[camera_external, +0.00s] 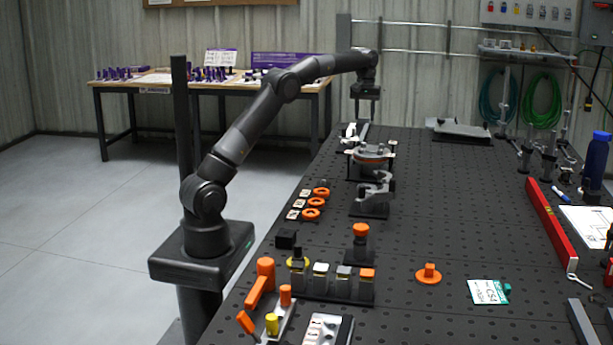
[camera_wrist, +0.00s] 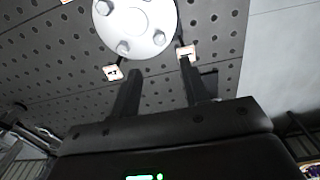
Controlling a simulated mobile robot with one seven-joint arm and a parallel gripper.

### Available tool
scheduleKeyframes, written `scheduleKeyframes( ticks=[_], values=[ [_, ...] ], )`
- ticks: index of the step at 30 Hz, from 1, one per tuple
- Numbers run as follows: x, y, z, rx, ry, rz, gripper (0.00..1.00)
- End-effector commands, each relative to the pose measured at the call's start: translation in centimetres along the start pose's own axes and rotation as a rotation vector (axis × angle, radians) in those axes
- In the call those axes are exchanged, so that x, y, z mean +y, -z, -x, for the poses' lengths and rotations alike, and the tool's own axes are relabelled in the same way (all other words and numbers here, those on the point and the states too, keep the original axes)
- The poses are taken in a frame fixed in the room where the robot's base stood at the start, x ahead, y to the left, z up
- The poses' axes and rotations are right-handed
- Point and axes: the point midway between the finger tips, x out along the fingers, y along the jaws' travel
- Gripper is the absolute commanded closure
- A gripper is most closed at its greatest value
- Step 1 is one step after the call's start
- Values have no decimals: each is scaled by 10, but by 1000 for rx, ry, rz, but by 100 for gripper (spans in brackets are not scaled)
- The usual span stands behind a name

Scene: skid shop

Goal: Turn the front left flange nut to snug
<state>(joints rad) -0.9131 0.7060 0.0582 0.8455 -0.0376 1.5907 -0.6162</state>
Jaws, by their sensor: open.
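A pale round flange (camera_wrist: 138,18) with several nuts around its face shows at the top of the wrist view, cut off by the frame edge. One nut (camera_wrist: 123,47) sits on its lower edge and another nut (camera_wrist: 159,39) lies to the right of it. I cannot tell which is the front left nut. In the external view the flange assembly (camera_external: 371,153) stands on the far part of the bench. My gripper (camera_external: 366,108) hangs above and beyond it, pointing down. My fingers (camera_wrist: 160,70) are apart with nothing between them, clear of the nuts.
Small white tags (camera_wrist: 113,73) lie by the flange. A grey clamp-like part (camera_external: 373,194) stands nearer on the perforated bench (camera_external: 440,215). Orange rings (camera_external: 316,202) lie to its left. A block row (camera_external: 333,284) is in front. A red level (camera_external: 549,222) lies right; the bench middle is mostly clear.

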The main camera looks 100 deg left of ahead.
Motion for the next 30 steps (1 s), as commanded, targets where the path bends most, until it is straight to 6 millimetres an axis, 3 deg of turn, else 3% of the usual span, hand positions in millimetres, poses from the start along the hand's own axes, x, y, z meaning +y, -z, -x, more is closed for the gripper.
scheduleKeyframes(
  ticks=[18, 30],
  values=[
    [0, -2, -96, -2, 0, -3, 58],
    [1, -1, -104, 0, 0, -3, 58]
  ],
)
